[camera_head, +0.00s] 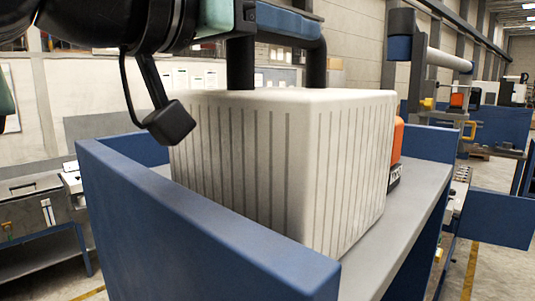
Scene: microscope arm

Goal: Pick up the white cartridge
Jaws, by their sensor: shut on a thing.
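The white cartridge (290,165) is a large off-white block with dark vertical grooves on its sides. It is upright inside the blue-walled grey bench, and the near blue wall hides its lower left part. My gripper (278,84) is above it with its two dark fingers pointing down, spaced apart. The finger ends meet the cartridge's top and are hidden there. My gripper is shut on the cartridge. I cannot tell whether its base touches the bench surface.
A blue wall (190,235) runs along the near left side of the grey bench surface (408,222). An orange and black object (396,155) is close behind the cartridge on the right. A blue and grey machine arm (400,40) stands farther back. Free bench surface shows at the right.

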